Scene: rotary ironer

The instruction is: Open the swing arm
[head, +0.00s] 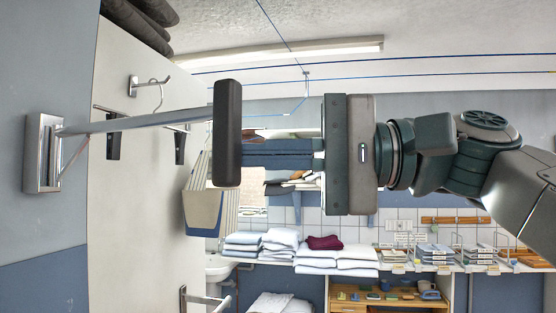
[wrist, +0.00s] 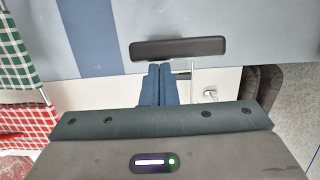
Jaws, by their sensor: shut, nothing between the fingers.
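The swing arm (head: 150,122) is a grey bar running from a metal bracket (head: 42,153) on the left wall to a dark, upright, rounded pad (head: 228,133). The pad also shows in the wrist view (wrist: 178,48), straight beyond my fingertips. My gripper (head: 248,152) comes from the right with its blue fingers together and empty. The fingers also show in the wrist view (wrist: 160,68). Their tips meet the pad's right edge in the head view; I cannot tell whether they touch it.
A white panel (head: 140,200) with a hook and hanger (head: 155,88) stands behind the bar. Folded linen (head: 335,257) lies on a shelf at the back. Blue lines (head: 400,73) cross overhead. Green and red checked cloths (wrist: 18,60) hang at the left in the wrist view.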

